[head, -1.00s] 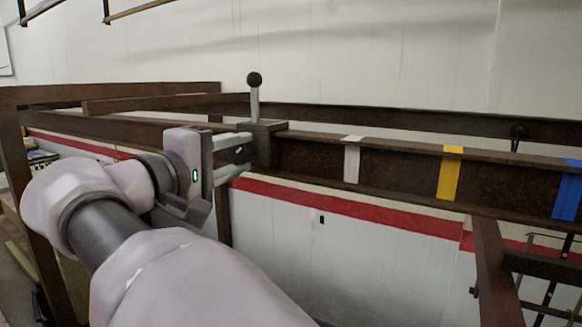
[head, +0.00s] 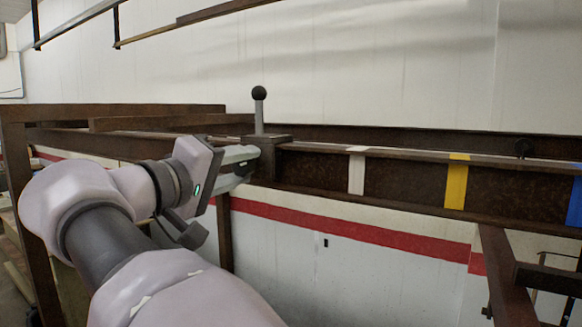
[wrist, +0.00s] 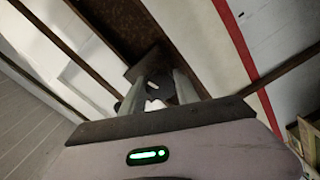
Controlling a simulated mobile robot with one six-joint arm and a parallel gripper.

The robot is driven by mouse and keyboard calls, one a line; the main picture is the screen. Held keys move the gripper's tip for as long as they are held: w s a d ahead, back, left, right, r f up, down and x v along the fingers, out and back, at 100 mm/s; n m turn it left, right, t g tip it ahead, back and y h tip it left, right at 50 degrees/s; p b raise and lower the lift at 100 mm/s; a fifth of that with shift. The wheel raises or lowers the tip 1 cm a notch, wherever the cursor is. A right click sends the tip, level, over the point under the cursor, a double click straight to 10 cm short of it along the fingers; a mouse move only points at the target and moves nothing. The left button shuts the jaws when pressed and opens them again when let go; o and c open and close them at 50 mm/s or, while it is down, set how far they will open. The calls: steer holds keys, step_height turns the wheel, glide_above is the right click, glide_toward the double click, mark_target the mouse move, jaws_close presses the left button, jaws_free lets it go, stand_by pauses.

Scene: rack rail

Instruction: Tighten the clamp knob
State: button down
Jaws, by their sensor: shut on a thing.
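The clamp (head: 268,150) is a dark brown block on the rusty rail (head: 405,185), with an upright lever (head: 259,112) topped by a black ball. Its dark knob (head: 243,170) is on the side facing my arm, largely hidden by the fingers. My gripper (head: 247,162) reaches in from the left, its pale grey fingers shut on the knob and its body tilted. In the wrist view, the two fingers (wrist: 160,86) stand on either side of the dark knob, with the clamp block (wrist: 147,66) just beyond.
White (head: 357,173), yellow (head: 456,182) and blue (head: 575,200) bands mark the rail to the right of the clamp. A rusty post (head: 224,233) stands below the clamp. A white wall with a red stripe (head: 330,232) lies behind. The space above the rail is open.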

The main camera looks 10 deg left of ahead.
steer(key=c, duration=0.9)
jaws_free()
steer(key=p+v, duration=0.1)
steer(key=v, duration=1.6)
steer(key=shift+s, duration=0.2)
